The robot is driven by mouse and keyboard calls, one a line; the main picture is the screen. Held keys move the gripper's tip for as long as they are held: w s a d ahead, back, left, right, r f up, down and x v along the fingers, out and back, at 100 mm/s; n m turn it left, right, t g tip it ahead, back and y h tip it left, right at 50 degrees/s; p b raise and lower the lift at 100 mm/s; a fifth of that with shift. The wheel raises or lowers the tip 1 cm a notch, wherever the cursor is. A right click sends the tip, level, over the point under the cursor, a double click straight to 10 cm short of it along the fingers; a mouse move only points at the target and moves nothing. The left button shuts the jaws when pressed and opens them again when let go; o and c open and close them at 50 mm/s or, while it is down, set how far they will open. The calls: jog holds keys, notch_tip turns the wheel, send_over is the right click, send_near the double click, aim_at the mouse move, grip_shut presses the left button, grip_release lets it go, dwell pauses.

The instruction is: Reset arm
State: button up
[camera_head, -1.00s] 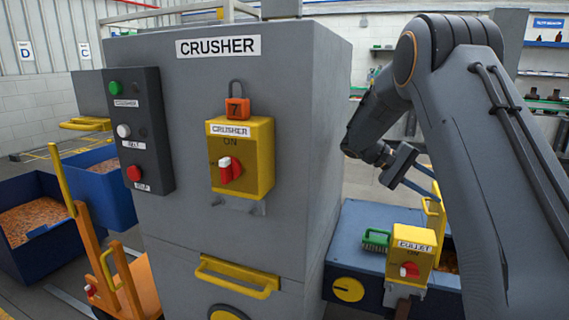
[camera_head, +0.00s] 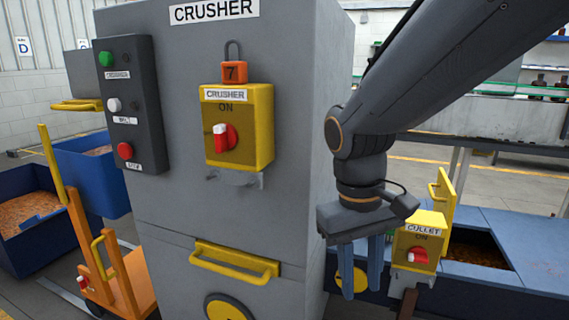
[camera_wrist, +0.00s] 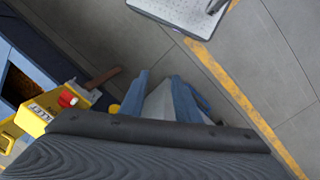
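My gripper (camera_head: 361,270) hangs below my arm in front of the right side of the crusher (camera_head: 300,120), fingers pointing down. Its two blue fingers are apart in the head view. In the wrist view my gripper (camera_wrist: 160,78) also shows spread fingers, with a pale grey surface between them that I cannot identify. I see nothing gripped. The yellow cullet switch box (camera_head: 417,240) is just right of the fingers, and it also shows at the left of the wrist view (camera_wrist: 37,108).
A blue bench (camera_head: 530,245) is right. Floor shows in the wrist view.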

jog(key=s+a+f+y+b, duration=0.1)
jog(key=s+a+f+y, duration=0.15)
jog(key=s, duration=0.25)
jog(key=d+r+m+h+p, duration=0.1)
jog(key=d+r+m+p, duration=0.2)
jog(key=d+r+p, duration=0.6)
notch_tip(320, 180, up, 2)
jog(key=s+p, duration=0.1)
jog(key=p, duration=1)
jog(key=shift+r+t, duration=0.2)
jog(key=shift+t, duration=0.1)
